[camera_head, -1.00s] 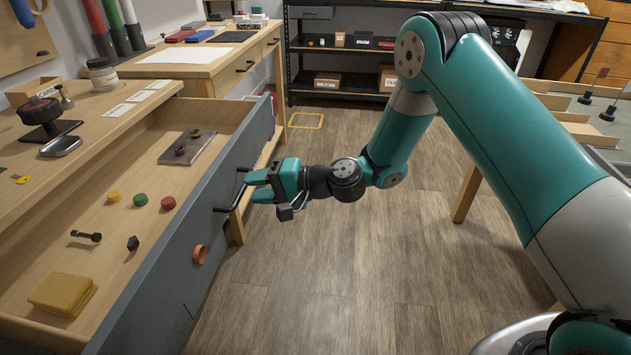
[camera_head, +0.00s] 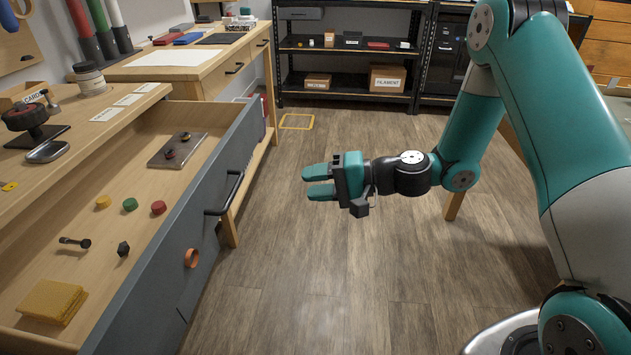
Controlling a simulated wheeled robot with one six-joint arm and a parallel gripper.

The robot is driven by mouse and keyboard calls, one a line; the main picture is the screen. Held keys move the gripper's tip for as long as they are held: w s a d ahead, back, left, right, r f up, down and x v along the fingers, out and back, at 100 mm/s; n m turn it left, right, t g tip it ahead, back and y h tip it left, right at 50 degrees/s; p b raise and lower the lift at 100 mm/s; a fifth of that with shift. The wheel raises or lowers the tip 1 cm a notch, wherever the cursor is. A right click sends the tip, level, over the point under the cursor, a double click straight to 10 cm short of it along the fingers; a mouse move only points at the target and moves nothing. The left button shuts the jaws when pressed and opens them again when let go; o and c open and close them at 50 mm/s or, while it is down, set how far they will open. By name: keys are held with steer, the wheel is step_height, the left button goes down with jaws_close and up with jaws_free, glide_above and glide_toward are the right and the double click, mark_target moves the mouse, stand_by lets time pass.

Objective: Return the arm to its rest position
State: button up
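My gripper (camera_head: 319,182) is in the middle of the head view, in free air over the wooden floor. Its two teal fingers point left, apart from each other, with nothing between them. It is clear of the drawer handle (camera_head: 231,193), which lies to its left on the grey front of the open drawer (camera_head: 216,165). My teal and grey arm (camera_head: 477,120) reaches in from the right, bent at the elbow.
The pulled-out drawer holds a yellow cloth (camera_head: 51,301), coloured caps, a bolt and a metal plate (camera_head: 177,150). An orange ring (camera_head: 192,258) is on its front. Black shelves (camera_head: 345,52) stand at the back. The floor (camera_head: 330,260) between is clear.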

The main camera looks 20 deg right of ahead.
steer(key=s+a+r+n+g+h, duration=0.3)
steer(key=s+a+r+n+g, duration=0.25)
steer(key=s+r+n, duration=0.35)
steer(key=s+d+r+n+h, duration=0.1)
steer(key=s+d+r+h, duration=0.2)
steer(key=s, duration=0.5)
steer(key=s+d+r+n+h, duration=0.1)
steer(key=s+d+n+h, duration=0.1)
steer(key=s+h, duration=0.35)
step_height(320, 180, up, 17)
steer(key=s+y+p, duration=0.1)
steer(key=s+p, duration=0.1)
steer(key=p, duration=1.5)
steer(key=shift+d, duration=0.2)
steer(key=shift+g, duration=0.25)
